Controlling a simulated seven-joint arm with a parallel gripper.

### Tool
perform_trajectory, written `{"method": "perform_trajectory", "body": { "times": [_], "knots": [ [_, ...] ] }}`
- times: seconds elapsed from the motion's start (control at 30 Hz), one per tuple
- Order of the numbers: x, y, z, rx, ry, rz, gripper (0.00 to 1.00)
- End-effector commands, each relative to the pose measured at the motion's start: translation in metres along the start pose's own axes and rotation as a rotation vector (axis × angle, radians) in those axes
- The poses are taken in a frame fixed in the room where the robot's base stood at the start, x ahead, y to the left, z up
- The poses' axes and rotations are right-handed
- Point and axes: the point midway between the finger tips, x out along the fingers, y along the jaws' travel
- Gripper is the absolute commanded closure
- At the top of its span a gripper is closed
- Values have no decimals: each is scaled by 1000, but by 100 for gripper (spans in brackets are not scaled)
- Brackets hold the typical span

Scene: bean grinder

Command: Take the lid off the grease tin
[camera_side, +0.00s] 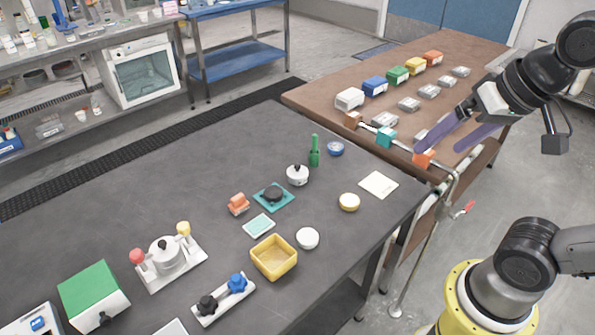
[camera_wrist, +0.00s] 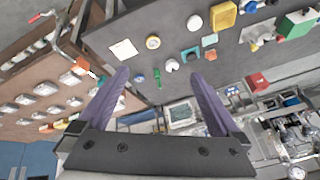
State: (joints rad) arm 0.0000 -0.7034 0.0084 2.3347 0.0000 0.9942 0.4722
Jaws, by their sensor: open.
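Which round container is the grease tin, I cannot tell for certain. A low blue round container (camera_side: 335,149) stands farther back, also in the wrist view (camera_wrist: 139,79). A white round piece (camera_side: 307,238) lies nearer the front. My gripper (camera_side: 437,150) has long purple fingers, open and empty, high to the right of these things. The fingers also frame the wrist view (camera_wrist: 158,75).
A cream square pad (camera_side: 379,185) lies beside the yellow tin. A green upright tool (camera_side: 314,151), a white pot (camera_side: 297,174) and a yellow bin (camera_side: 273,257) stand nearby. A brown table (camera_side: 460,50) holds colored boxes and a clamp rail.

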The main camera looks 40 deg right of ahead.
Motion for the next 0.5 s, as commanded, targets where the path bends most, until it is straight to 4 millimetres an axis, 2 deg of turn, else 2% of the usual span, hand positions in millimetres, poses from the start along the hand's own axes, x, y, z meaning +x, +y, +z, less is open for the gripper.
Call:
{"method": "perform_trajectory", "body": {
  "times": [0.13,0.27,0.37,0.5],
  "knots": [
    [-11,-24,-46,242,-21,14,0],
    [-9,-47,-92,459,-51,43,0],
    [3,-65,-128,615,-77,76,0],
    [33,-88,-172,804,-110,131,0]
  ]
}}
